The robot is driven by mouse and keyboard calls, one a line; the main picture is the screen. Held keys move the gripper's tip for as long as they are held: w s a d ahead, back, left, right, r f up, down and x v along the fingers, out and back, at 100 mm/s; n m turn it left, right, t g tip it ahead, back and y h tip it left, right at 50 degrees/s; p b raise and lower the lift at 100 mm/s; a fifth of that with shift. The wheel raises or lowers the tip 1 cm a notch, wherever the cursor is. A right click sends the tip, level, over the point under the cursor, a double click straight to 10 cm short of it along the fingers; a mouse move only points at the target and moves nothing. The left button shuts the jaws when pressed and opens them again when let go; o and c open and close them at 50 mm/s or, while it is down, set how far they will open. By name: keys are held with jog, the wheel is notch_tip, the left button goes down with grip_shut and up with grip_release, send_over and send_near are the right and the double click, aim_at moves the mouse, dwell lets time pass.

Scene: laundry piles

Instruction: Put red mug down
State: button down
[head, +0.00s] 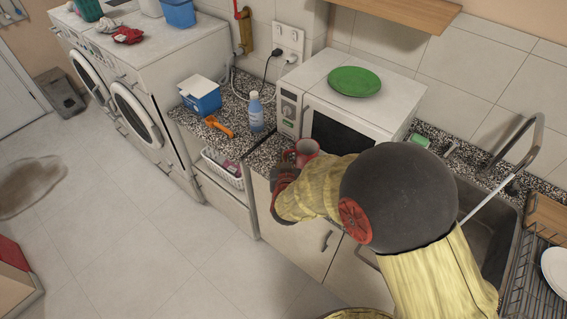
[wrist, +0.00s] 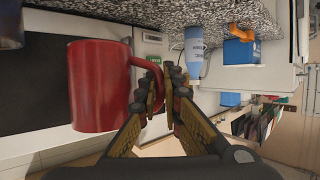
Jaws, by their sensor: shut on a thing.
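The red mug (head: 305,150) is in front of the microwave at the counter's front edge, with its opening up in the head view. It fills the left of the wrist view (wrist: 98,88), which shows the room upside down. My gripper (wrist: 165,88) is shut on the mug's handle, its fingers on both sides of it. In the head view my gripper (head: 284,178) is at the counter edge, partly hidden by my own arm. Whether the mug's base touches the counter (head: 268,156) cannot be told.
A white microwave (head: 355,100) with a green plate (head: 354,81) on top stands behind the mug. A blue bottle (head: 256,112), an orange tool (head: 219,126) and a blue box (head: 201,97) stand to the left. A sink (head: 480,235) and dish rack (head: 535,285) are at right.

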jog(key=w+f, duration=0.2)
jog(key=f, duration=0.1)
jog(key=w+a+f+b, duration=0.1)
jog(key=w+f, duration=0.1)
jog(key=w, duration=0.1)
jog(key=shift+w+a+f, duration=0.15)
jog(key=shift+w+f, duration=0.1)
jog(key=shift+f, duration=0.15)
jog(key=shift+w+f+b, duration=0.2)
jog(key=shift+f+b, duration=0.25)
jog(key=shift+f, duration=1.3)
jog(key=shift+f, duration=0.15)
jog(key=c, duration=2)
grip_release()
jog(key=shift+o, duration=0.2)
jog(key=shift+r, duration=0.2)
jog(key=p+v, duration=0.1)
jog(key=v, duration=1.1)
jog(key=shift+p, duration=0.3)
